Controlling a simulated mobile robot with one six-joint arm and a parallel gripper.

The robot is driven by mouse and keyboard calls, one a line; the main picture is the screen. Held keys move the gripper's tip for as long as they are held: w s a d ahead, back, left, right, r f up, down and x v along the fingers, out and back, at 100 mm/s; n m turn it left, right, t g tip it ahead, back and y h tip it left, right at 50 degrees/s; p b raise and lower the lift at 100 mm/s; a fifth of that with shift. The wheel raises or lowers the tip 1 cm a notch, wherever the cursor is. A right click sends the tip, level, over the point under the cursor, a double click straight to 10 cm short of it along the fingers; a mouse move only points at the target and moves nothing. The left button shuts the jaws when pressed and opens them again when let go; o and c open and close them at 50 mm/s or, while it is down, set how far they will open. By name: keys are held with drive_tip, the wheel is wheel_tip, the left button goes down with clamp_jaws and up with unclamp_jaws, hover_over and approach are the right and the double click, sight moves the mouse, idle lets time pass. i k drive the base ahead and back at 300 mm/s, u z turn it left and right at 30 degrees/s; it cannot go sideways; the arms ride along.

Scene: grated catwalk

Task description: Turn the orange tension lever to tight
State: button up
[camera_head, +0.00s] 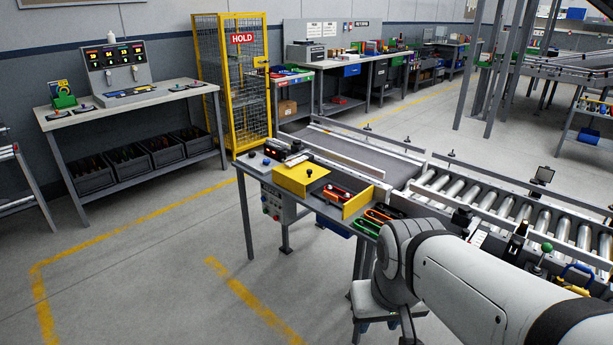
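I cannot make out a lever that is clearly the orange tension lever. A small red-orange handled item (336,193) lies in the open yellow box on the workbench, too small to identify. A lever with a green knob (546,247) stands upright at the near side of the roller conveyor (500,207), at right. My white arm (500,285) reaches in from the lower right and bends downward at its elbow, covering part of the bench and conveyor side. My gripper does not show; a dark part below the elbow is not clearly a finger.
A yellow cage (234,80) and a panel table (125,110) stand behind left. The floor at left is clear.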

sight(329, 197)
drive_tip(key=u, duration=0.4)
drive_tip(key=i, duration=1.7)
drive_tip(key=z, duration=0.3)
